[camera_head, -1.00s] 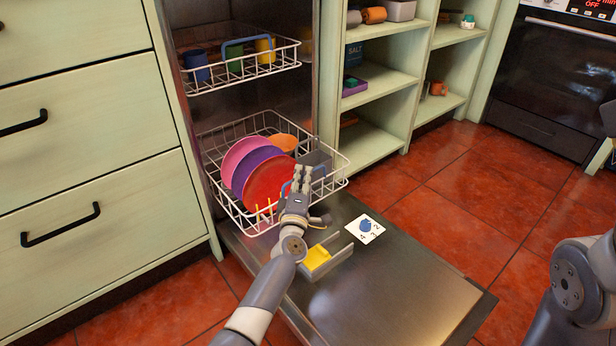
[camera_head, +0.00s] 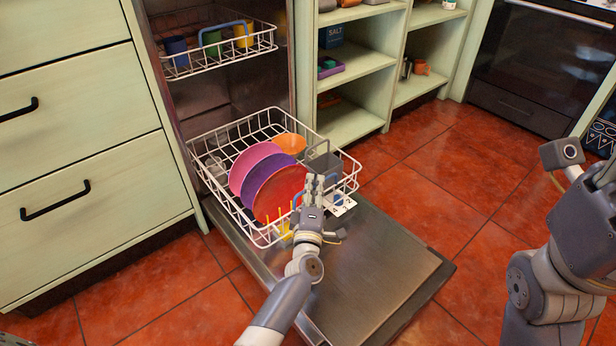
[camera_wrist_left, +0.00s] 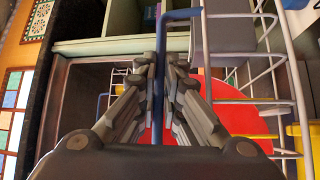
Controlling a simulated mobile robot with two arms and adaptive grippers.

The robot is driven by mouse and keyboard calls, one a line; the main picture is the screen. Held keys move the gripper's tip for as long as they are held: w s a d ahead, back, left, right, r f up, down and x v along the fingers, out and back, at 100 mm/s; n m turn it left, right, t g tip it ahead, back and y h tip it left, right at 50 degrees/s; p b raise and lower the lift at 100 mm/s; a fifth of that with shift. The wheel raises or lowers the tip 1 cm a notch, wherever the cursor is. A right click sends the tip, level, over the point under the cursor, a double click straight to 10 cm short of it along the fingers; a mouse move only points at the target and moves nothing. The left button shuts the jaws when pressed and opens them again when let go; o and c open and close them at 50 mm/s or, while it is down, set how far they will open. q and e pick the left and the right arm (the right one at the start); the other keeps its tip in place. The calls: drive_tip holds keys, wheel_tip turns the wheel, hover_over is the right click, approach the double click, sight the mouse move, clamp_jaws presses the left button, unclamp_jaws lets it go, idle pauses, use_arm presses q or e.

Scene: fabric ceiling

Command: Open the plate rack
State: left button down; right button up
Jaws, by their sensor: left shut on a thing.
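The plate rack (camera_head: 350,162) is the white wire lower basket of the dishwasher, out over the lowered door (camera_head: 385,265). It holds a pink, a purple and a red plate (camera_head: 280,192), an orange bowl (camera_head: 290,143) and a grey cutlery basket (camera_head: 323,163). My left gripper (camera_head: 314,182) is at the rack's front, shut on its blue handle (camera_wrist_left: 181,14). In the left wrist view, the fingers (camera_wrist_left: 165,65) close around the handle's bar, with the red plate behind. The fingers hide part of the handle in the head view.
The upper rack (camera_head: 215,50) with several cups is above, inside the dishwasher. Green drawers (camera_head: 95,190) stand left and open shelves (camera_head: 350,70) right. Red tile floor (camera_head: 450,190) is free to the right of the door.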

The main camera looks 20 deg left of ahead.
use_arm(q)
drive_tip(key=shift+s+d, duration=0.5)
drive_tip(key=shift+d, duration=0.2)
drive_tip(key=c, duration=1.7)
unclamp_jaws()
drive_tip(key=v, duration=1.2)
drive_tip(key=shift+f, duration=0.1)
